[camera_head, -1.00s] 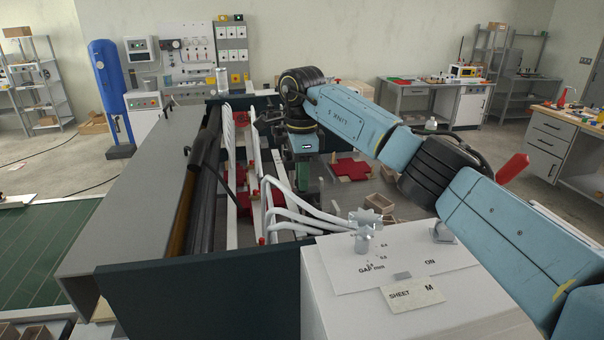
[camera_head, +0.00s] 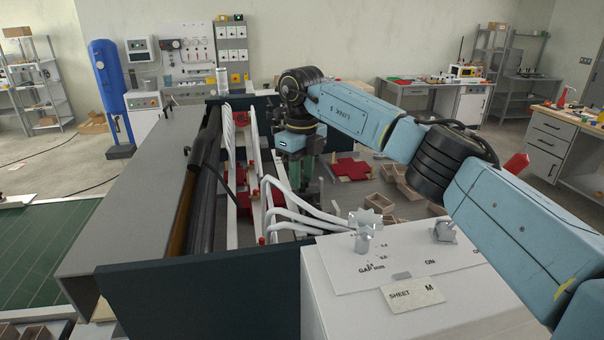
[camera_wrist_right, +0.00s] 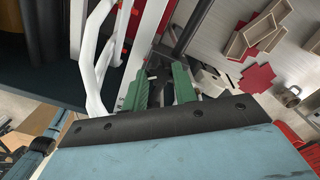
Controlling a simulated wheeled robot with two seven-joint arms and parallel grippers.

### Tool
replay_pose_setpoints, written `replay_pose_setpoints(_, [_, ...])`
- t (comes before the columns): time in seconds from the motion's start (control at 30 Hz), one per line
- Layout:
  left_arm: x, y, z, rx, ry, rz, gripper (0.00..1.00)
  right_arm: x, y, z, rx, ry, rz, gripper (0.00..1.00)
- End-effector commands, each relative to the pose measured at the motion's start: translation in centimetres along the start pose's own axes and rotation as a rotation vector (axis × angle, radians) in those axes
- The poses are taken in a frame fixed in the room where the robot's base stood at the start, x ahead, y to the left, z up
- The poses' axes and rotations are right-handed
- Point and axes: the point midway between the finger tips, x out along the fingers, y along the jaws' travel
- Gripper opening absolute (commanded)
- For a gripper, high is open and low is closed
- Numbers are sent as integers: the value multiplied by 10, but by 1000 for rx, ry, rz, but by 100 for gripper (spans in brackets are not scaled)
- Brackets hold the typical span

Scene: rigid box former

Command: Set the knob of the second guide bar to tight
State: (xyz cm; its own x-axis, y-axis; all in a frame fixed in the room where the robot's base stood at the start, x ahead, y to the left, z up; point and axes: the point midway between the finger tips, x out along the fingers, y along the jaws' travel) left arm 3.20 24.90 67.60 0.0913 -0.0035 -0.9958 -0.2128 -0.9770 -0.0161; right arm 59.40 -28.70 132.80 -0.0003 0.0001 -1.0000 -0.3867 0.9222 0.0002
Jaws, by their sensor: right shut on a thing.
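My right gripper (camera_head: 304,178) reaches down beside the white guide bars (camera_head: 279,172) of the machine, on their right side. In the right wrist view, its two green fingers (camera_wrist_right: 160,88) stand close around a small dark part, which I take to be the knob (camera_wrist_right: 159,92). The fingers mostly hide it, so its setting cannot be read. A white bar (camera_wrist_right: 97,85) runs just left of the fingers. I cannot tell from the picture which bar the knob belongs to. My left gripper is not in view.
A white control box (camera_head: 400,300) with a star-shaped knob (camera_head: 366,228) stands in front. Curved white tubes (camera_head: 300,216) run close to the gripper. Red cross-shaped blanks (camera_head: 350,169) and open boxes (camera_head: 408,185) lie beyond at right. Dark rollers (camera_head: 205,190) lie at left.

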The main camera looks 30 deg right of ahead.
Motion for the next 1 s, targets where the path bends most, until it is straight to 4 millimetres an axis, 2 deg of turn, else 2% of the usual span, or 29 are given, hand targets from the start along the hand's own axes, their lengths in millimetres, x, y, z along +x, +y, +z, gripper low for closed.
replay_pose_setpoints(0.5, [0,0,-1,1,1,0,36,-1,0,0,455,-1,-1,5])
replay_pose_setpoints(0.7, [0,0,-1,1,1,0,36,-1,0,0,572,-2,0,5])
replay_pose_setpoints(1.0, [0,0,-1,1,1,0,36,-1,0,0,658,-2,0,5])
